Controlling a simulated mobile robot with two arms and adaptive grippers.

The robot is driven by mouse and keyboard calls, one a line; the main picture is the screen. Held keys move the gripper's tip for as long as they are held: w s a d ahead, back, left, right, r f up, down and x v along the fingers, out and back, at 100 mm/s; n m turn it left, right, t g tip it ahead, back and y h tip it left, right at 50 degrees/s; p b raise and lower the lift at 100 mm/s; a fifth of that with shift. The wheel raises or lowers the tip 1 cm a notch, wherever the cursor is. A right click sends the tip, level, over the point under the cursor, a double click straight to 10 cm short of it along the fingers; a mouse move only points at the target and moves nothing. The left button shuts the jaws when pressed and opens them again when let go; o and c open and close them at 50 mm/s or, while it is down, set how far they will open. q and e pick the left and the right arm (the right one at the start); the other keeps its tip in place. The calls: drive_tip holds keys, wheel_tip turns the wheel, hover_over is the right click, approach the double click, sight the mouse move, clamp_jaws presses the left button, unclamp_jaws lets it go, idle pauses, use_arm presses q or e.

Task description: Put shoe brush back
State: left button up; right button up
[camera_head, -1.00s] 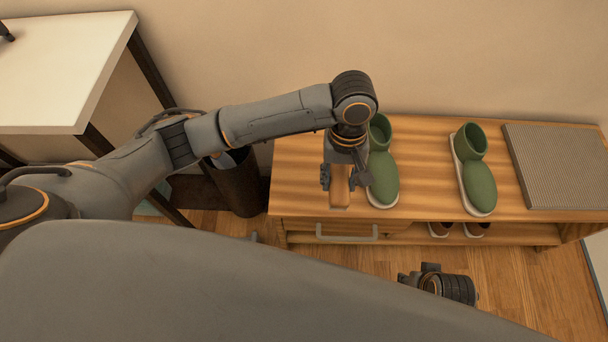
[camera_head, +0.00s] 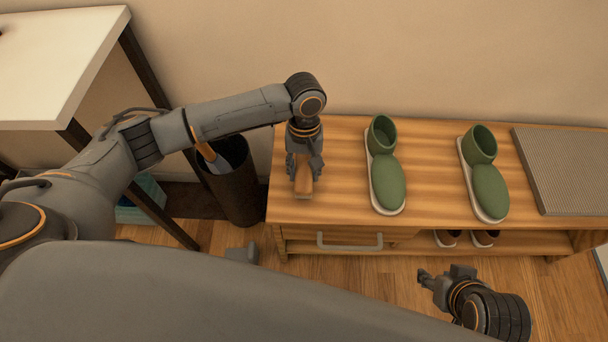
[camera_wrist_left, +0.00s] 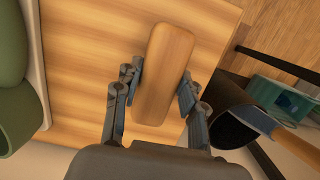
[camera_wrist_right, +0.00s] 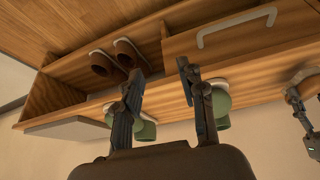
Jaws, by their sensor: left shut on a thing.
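The shoe brush (camera_wrist_left: 164,75) is a wooden block with rounded ends. My left gripper (camera_head: 304,178) is shut on it over the left end of the wooden bench (camera_head: 335,190). In the left wrist view the brush lies between the two fingers of the left gripper (camera_wrist_left: 155,95). I cannot tell whether it touches the bench top. The drawer (camera_head: 350,240) under the bench's left part is closed and has a grey handle. My right gripper (camera_head: 440,278) is in front of the bench, low down. In the right wrist view its fingers (camera_wrist_right: 160,85) are apart with nothing between them.
Two green boots (camera_head: 386,175) (camera_head: 487,180) stand on the bench, with a grey ribbed mat (camera_head: 565,165) at the right. Brown shoes (camera_head: 465,238) sit on the lower shelf. A dark bin (camera_head: 237,185) stands left of the bench, near a white table (camera_head: 60,60).

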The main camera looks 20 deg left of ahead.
use_arm(q)
drive_tip(key=shift+f+b, duration=0.3)
drive_tip(key=shift+f, duration=0.6)
use_arm(e)
drive_tip(key=w+t, duration=0.1)
drive_tip(key=w+a+r, duration=0.1)
drive_tip(key=w, duration=0.1)
drive_tip(key=w+t, duration=0.1)
drive_tip(key=shift+w+a+r+t+y, duration=0.25)
drive_tip(key=shift+r+t+y, duration=0.05)
drive_tip(key=shift+s, duration=0.1)
use_arm(q)
drive_tip(key=shift+f, duration=0.1)
drive_tip(key=o, duration=1.2)
use_arm(e)
drive_tip(key=shift+s+d+f, duration=0.15)
drive_tip(key=shift+s, duration=0.15)
